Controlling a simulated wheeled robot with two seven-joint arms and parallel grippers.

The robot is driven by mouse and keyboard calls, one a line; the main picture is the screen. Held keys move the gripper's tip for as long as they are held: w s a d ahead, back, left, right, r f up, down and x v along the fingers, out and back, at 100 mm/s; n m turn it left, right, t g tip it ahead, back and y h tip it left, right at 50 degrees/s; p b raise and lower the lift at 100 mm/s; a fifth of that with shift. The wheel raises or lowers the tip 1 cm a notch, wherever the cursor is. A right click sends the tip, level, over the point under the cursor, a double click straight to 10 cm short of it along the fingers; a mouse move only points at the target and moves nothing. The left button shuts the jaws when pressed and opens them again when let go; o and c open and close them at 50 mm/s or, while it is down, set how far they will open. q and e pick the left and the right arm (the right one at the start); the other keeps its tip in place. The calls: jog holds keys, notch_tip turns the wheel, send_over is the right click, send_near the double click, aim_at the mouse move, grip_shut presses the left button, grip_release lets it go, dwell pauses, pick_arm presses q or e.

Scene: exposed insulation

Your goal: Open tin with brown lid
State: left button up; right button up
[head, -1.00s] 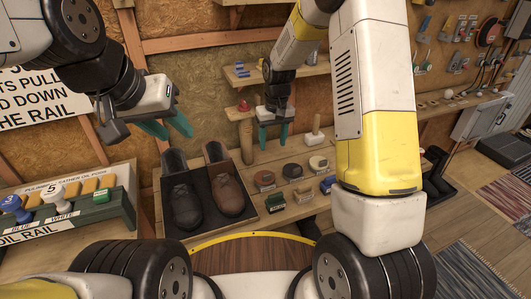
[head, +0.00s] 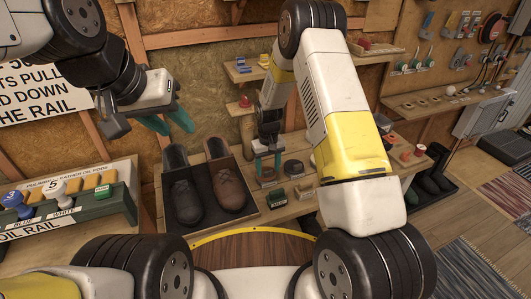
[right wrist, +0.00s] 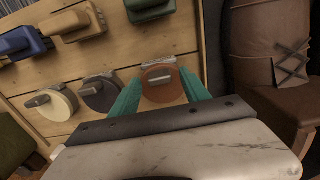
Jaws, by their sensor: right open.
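The tin with the brown lid (head: 267,173) lies on the wooden bench, right of the shoe box. In the right wrist view its round brown lid (right wrist: 163,92) has a grey metal piece across the top. My right gripper (head: 267,163) is open, pointing down over this tin. In the right wrist view its teal fingers (right wrist: 160,84) stand on either side of the lid; I cannot tell whether they touch it. My left gripper (head: 179,128) is open and empty, in the air above and left of the shoes.
A black-lidded tin (head: 293,168) and a cream-lidded tin (right wrist: 57,104) are beside the brown one. A box with two shoes (head: 250,207) stands close on the left. A post rises behind the tins.

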grip_shut()
dwell(1.4)
